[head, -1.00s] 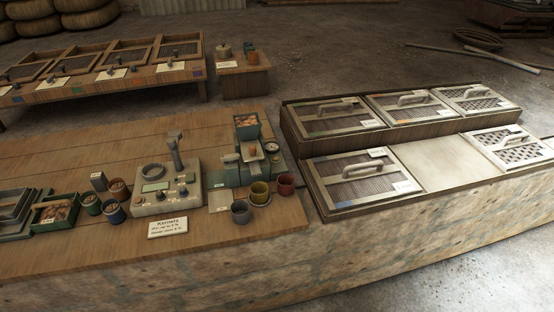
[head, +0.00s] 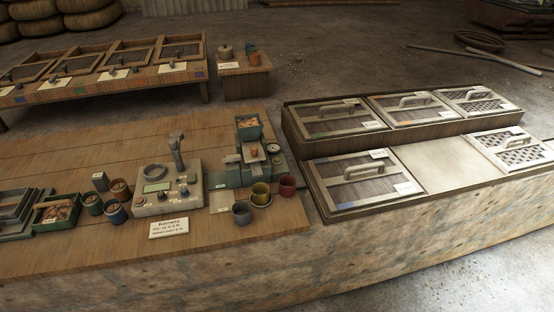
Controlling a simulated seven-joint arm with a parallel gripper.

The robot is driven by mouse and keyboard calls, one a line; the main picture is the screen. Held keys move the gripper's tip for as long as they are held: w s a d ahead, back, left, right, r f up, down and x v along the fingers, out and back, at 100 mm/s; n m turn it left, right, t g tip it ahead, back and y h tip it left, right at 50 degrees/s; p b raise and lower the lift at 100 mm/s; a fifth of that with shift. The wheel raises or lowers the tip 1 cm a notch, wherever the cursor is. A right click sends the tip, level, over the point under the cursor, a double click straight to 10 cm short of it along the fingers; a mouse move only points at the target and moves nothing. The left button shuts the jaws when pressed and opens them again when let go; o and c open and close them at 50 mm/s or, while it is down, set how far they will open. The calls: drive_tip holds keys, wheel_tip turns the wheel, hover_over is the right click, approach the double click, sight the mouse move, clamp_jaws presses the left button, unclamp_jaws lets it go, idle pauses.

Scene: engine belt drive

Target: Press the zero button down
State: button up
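A beige-grey device (head: 168,193) stands on the wooden bench, with a small greenish display (head: 156,187), a dark ring on top (head: 155,171) and an upright grey post (head: 177,152) behind. Several small knobs or buttons sit along its sloped front, among them a dark knob (head: 183,193) and a reddish one (head: 141,202). Their markings are too small to read, so I cannot tell which is the zero button or whether it is pressed. My gripper is not in view, and nothing touches the device's front.
A placard (head: 169,228) lies before the device. Small pots (head: 116,211) stand left of it; cups (head: 242,212) and a green hopper machine (head: 249,160) stand right. The bench's front left is clear.

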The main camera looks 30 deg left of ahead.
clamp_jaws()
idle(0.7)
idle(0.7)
